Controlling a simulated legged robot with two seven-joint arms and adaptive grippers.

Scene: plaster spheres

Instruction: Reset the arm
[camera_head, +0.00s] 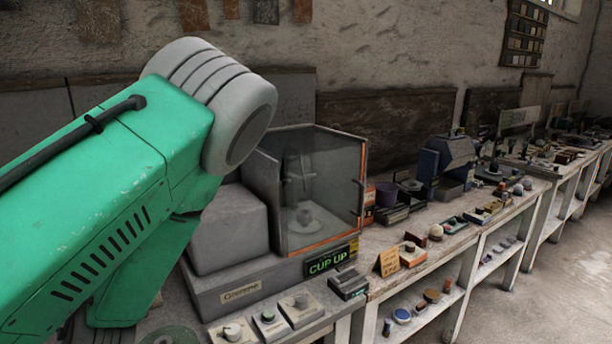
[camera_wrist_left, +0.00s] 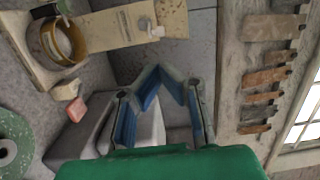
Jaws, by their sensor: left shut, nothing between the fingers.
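My left arm (camera_head: 110,200), green with a thick grey joint, comes in from the left of the head view and is raised in front of the bench. My left gripper (camera_wrist_left: 168,78) shows in the left wrist view, its blue-lined fingers bent together at the tips. It is shut and empty, apart from the bench objects. The head view does not show this gripper. My right arm and gripper are in neither view. No plaster sphere is held.
A grey machine with a clear case (camera_head: 320,190) stands beside my arm, with a CUP UP sign (camera_head: 331,259) at its front. A blue machine (camera_head: 447,165) and small items line the bench. Open floor (camera_head: 560,270) lies at right. Tools (camera_wrist_left: 268,75) hang on the wall.

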